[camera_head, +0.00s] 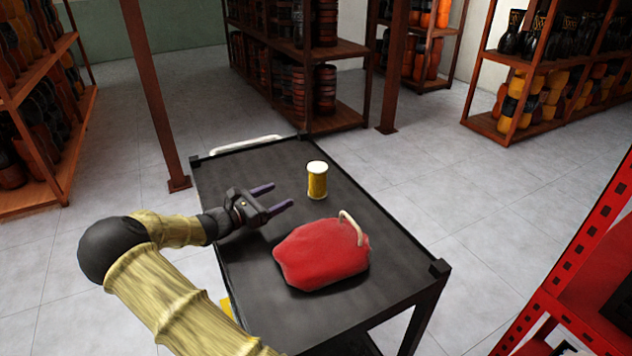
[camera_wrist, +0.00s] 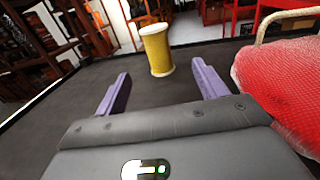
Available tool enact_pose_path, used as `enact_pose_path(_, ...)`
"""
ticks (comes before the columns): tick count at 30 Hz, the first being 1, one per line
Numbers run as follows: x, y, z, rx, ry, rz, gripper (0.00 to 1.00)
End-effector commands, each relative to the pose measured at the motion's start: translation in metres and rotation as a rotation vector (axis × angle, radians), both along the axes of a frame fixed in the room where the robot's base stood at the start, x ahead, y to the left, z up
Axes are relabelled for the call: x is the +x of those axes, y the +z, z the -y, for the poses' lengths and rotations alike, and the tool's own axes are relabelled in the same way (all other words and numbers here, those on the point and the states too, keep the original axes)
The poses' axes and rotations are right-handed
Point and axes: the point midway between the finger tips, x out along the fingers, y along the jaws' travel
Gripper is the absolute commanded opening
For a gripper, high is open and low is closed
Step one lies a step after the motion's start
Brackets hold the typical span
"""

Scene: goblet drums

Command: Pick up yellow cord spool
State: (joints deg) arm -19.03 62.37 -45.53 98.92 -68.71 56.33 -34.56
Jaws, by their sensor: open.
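The yellow cord spool (camera_head: 317,182) stands upright on the dark cart top (camera_head: 262,165), with a pale top rim. In the wrist view the spool (camera_wrist: 157,50) is ahead of my gripper (camera_wrist: 160,85), slightly left of the middle between the fingers. My gripper (camera_head: 277,200) is open, with two purple fingers and nothing between them. In the head view it is left of the spool and a little nearer, apart from it.
A red bag (camera_head: 322,254) with a beige handle lies on the cart's near part, close to my gripper; it also shows at right in the wrist view (camera_wrist: 280,85). Brown posts (camera_head: 155,95) and drum shelves (camera_head: 290,60) stand beyond. A red rack (camera_head: 580,270) is at right.

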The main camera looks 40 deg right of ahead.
Motion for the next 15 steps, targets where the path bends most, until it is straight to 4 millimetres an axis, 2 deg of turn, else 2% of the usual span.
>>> enact_pose_path(5, -0.002, 0.0, 0.017, 0.0, -0.001, 0.0, 0.71)
enact_pose_path(15, -0.008, 0.0, 0.074, 0.0, 0.002, 0.001, 0.71)
